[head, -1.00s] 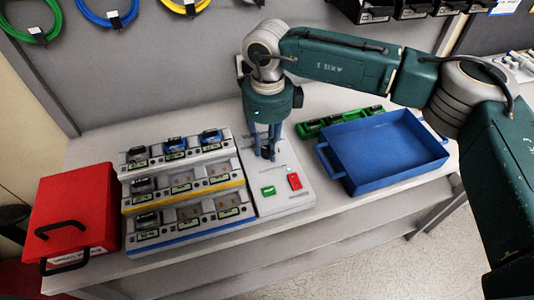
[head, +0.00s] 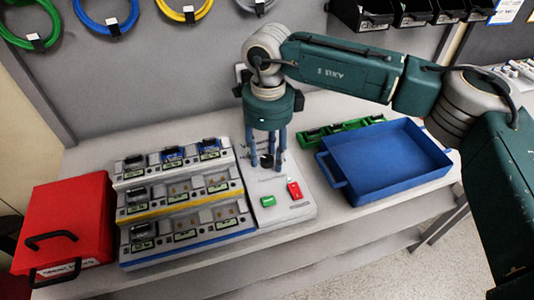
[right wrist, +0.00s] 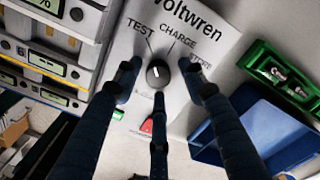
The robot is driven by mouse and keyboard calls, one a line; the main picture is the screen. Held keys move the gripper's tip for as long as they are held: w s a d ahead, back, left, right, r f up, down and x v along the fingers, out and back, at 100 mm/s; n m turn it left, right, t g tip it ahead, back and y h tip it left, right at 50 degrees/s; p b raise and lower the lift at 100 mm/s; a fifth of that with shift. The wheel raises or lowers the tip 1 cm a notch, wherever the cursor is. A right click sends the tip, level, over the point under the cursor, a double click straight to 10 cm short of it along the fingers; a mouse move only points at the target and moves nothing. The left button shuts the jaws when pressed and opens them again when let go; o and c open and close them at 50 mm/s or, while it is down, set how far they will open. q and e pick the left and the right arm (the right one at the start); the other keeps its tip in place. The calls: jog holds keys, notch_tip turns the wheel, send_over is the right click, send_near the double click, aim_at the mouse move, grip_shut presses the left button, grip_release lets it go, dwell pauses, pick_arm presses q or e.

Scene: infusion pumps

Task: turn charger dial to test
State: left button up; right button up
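The dial is a small round black knob (head: 267,160) on the white charger panel (head: 290,212). In the right wrist view the knob (right wrist: 158,73) has a short white mark; its exact heading is hard to tell. The words TEST (right wrist: 140,30) and CHARGE (right wrist: 178,36) are printed above it, TEST to the left; a third label at right is partly covered. My right gripper (head: 268,165) points down over the knob. In the right wrist view its three fingers (right wrist: 159,80) stand spread around the knob with visible gaps, holding nothing. My left gripper is not in view.
A tiered rack of battery bays (head: 185,212) stands close left of the panel. A green button (head: 267,201) and red switch (head: 294,190) sit in front of the dial. A blue tray (head: 385,155) and green holder (head: 318,135) are at right. A red case (head: 65,215) is far left.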

aim_at(268, 159)
jog(key=shift+r, duration=0.25)
notch_tip(268, 159, up, 12)
jog(key=shift+f, duration=0.25)
dwell(0.5)
